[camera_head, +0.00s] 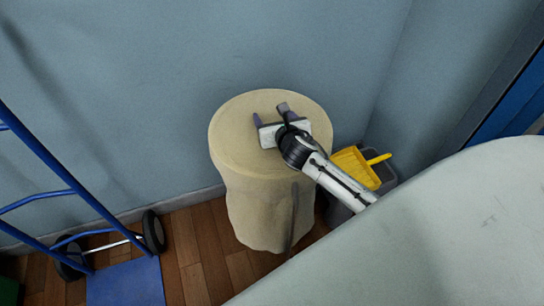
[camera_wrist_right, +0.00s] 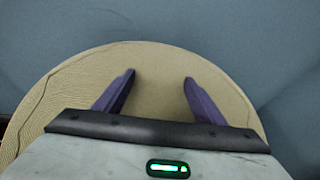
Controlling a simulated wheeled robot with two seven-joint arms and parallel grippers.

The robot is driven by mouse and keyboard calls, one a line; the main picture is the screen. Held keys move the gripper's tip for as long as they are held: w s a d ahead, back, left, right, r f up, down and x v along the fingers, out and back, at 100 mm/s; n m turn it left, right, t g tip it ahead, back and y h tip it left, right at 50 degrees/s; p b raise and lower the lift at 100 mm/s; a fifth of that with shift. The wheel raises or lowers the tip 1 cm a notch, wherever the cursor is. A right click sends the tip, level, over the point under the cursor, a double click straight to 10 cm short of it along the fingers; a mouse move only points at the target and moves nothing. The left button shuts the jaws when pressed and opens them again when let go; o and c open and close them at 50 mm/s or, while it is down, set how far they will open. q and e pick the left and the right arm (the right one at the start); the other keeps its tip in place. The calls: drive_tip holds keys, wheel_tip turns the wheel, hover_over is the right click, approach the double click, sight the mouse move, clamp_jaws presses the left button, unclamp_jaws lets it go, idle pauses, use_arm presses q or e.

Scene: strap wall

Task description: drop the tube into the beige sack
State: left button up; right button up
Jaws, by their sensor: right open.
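The beige sack (camera_head: 255,195) stands upright on the floor against the wall, and its round top looks broad and pale. My right gripper (camera_head: 270,112) is over the sack's top, its two fingers spread with nothing between them. In the right wrist view the open purple fingers (camera_wrist_right: 158,85) show against the beige top of the sack (camera_wrist_right: 60,85). I see no tube in either view; whether it lies inside the sack cannot be told. My left gripper is not in view.
A blue hand truck (camera_head: 125,280) with black wheels stands left of the sack. A yellow dustpan (camera_head: 357,165) sits on a grey bin (camera_head: 388,172) to the right. A pale rounded surface (camera_head: 440,235) fills the lower right. Wooden floor (camera_head: 205,250) shows between truck and sack.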

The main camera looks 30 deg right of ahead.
drive_tip(key=p+v, duration=0.2)
drive_tip(key=v, duration=0.7)
drive_tip(key=shift+s, duration=0.35)
drive_tip(key=shift+a+r, duration=0.1)
